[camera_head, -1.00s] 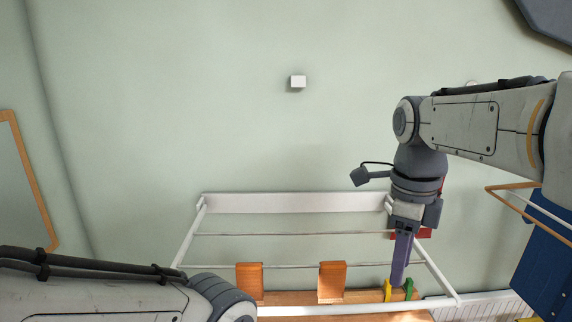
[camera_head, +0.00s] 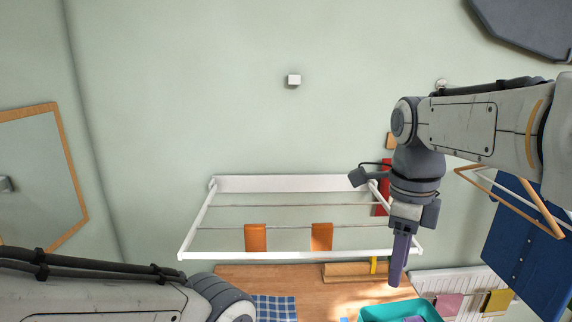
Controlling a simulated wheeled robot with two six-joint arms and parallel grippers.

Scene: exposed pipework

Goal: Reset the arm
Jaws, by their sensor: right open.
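My right arm comes in from the right and bends down at the wrist. My right gripper (camera_head: 398,280) points downward, seen edge-on in front of the right end of a white wall rack. It is open and I see nothing held in it. My left arm (camera_head: 110,295) enters at the lower left. Its gripper is out of the picture.
The white rack (camera_head: 290,254) carries two orange pieces (camera_head: 255,238). Below are a wooden surface (camera_head: 290,284), a blue checked cloth (camera_head: 274,308) and a teal bin (camera_head: 375,314). A blue cloth (camera_head: 525,245) hangs at right.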

